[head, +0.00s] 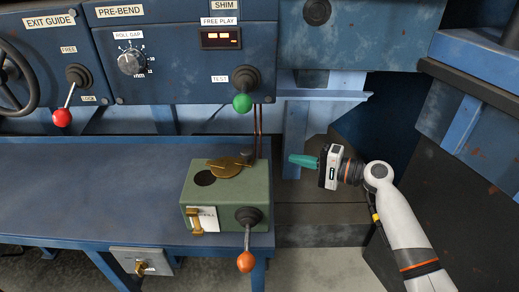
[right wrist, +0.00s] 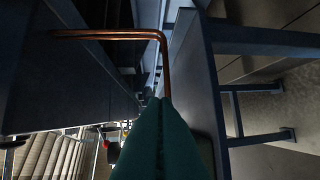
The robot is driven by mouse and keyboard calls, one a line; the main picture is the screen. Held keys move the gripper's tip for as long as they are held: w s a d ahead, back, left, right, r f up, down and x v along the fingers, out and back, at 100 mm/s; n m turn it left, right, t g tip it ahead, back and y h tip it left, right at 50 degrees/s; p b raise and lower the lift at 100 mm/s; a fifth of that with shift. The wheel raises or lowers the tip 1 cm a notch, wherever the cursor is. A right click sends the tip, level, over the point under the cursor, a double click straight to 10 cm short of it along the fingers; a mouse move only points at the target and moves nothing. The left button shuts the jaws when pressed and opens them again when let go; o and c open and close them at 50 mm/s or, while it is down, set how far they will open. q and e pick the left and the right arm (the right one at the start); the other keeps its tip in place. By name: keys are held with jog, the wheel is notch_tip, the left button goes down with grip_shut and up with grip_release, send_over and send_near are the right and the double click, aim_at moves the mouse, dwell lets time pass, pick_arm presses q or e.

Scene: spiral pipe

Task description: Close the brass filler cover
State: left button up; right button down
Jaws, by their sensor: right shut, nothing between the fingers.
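The brass filler cover (head: 227,168) lies on the top of a green box (head: 220,187), which stands on the blue bench. A round dark filler hole (head: 205,178) shows uncovered to the left of the cover. My right gripper (head: 291,159) has teal fingers, which are shut and empty. It is to the right of the green box, apart from it, and points left. In the right wrist view the shut fingers (right wrist: 158,103) show, but the cover cannot be made out. My left gripper is not in view.
A lever with an orange knob (head: 246,261) is on the box's front. A green-knobbed lever (head: 242,103) hangs from the panel above. Copper pipes (head: 258,130) run behind the box. The blue bench (head: 95,190) is clear on the left.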

aim_at(230, 161)
notch_tip(230, 161, up, 7)
jog(key=s+a+n+g+y, duration=0.1)
jog(key=s+a+y, duration=0.1)
jog(key=p+x, duration=0.4)
jog(key=x, duration=0.6)
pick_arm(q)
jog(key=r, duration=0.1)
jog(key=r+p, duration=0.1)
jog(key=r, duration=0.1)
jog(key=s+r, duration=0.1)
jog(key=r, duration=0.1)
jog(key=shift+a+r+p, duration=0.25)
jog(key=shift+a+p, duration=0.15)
pick_arm(e)
jog(key=s, duration=0.3)
jog(key=shift+s+d+f, duration=0.1)
jog(key=shift+s+f, duration=0.2)
jog(key=shift+s, duration=0.1)
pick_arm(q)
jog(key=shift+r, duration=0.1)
